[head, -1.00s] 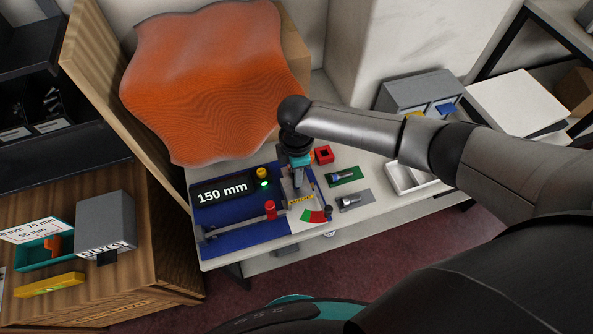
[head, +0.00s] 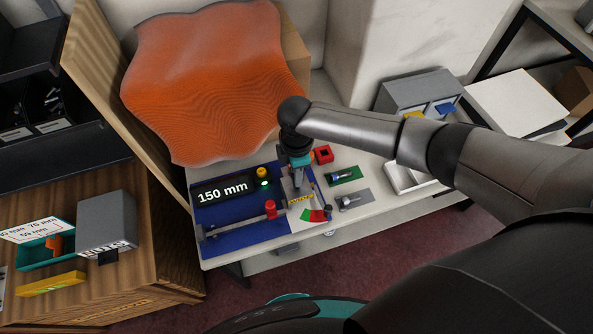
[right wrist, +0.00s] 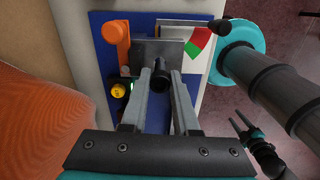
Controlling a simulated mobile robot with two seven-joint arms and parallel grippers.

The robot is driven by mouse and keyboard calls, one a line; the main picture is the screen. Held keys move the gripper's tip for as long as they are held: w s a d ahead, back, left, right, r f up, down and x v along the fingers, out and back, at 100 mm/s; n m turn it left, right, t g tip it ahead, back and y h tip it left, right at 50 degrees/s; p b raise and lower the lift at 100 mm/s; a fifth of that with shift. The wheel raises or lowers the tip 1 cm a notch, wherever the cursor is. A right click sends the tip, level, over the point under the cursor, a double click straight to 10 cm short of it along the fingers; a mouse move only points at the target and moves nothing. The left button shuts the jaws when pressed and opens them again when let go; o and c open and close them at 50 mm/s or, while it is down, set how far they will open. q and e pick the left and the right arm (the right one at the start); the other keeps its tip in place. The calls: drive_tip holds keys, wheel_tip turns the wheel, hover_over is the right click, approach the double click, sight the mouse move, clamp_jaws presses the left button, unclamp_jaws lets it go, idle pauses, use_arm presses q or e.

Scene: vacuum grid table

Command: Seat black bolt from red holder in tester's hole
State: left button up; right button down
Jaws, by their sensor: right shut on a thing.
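My right gripper (right wrist: 161,78) is shut on a black bolt (right wrist: 160,83), whose round dark head shows between the fingertips in the right wrist view. In the head view my right gripper (head: 297,170) is over the tester's grey metal block (head: 301,201), which hides the bolt. The block also shows just beyond the fingers in the right wrist view (right wrist: 170,32). The hole and the bolt's depth are hidden. The red holder (head: 323,154) stands beside the block with a dark, empty-looking opening. My left gripper (right wrist: 240,122) is apart from the tester with its fingers spread.
A "150 mm" display (head: 222,191), yellow button (head: 261,172) and red slider (head: 270,209) are on the blue plate (head: 245,234). Bolts lie on a green pad (head: 356,173) and a grey pad (head: 366,198) to the right. A white tray (head: 399,178) lies farther right.

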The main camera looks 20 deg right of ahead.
drive_tip(key=shift+p, duration=0.45)
idle(0.6)
drive_tip(key=shift+f+b, duration=1.4)
drive_tip(key=shift+f, duration=0.45)
drive_tip(key=c, duration=0.6)
unclamp_jaws()
drive_tip(key=shift+r, duration=0.15)
wheel_tip(320, 180, up, 15)
drive_tip(key=p, duration=0.3)
